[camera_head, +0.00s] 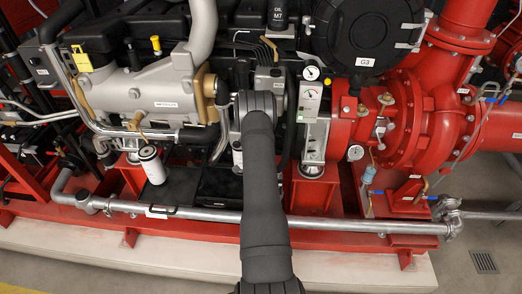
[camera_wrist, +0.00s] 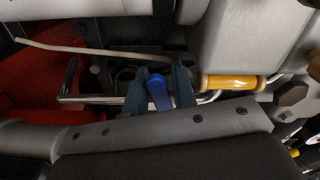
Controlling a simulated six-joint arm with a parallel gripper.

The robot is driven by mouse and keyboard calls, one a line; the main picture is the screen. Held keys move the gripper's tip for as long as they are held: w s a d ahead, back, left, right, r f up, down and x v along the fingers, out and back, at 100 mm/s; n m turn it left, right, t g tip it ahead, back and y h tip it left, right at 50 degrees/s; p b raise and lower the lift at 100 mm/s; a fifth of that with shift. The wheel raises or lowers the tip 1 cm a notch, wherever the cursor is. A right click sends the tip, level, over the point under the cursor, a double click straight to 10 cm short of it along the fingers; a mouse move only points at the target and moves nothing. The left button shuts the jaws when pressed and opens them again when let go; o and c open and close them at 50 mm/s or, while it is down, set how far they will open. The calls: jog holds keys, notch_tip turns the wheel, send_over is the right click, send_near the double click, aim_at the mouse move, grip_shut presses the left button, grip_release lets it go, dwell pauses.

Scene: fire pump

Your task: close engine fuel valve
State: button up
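In the wrist view, a blue lever handle (camera_wrist: 158,92) stands between the two dark fingers of my gripper (camera_wrist: 160,82). I take it for the fuel valve's handle, but no label on it is readable. The fingers are apart, one on each side of the handle. Narrow dark gaps seem to show beside it, so I see no firm grip. The valve body under the handle is hidden. In the head view, my own dark arm covers the middle of the engine, and my gripper and the blue handle are hidden behind it.
A yellow-orange cylinder (camera_wrist: 230,82) lies close right of the fingers in the wrist view. A thin metal tube (camera_wrist: 95,99) and a pale hose (camera_wrist: 85,48) run to the left. In the head view, the red pump (camera_head: 410,120) and a white filter (camera_head: 151,165) flank my arm.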

jog(key=shift+w, duration=0.25)
grip_shut()
jog(key=shift+a+r+m, duration=0.1)
jog(key=shift+r+m, duration=0.2)
jog(key=shift+m, duration=0.5)
jog(key=shift+r+m, duration=0.25)
jog(key=shift+m, duration=0.55)
grip_release()
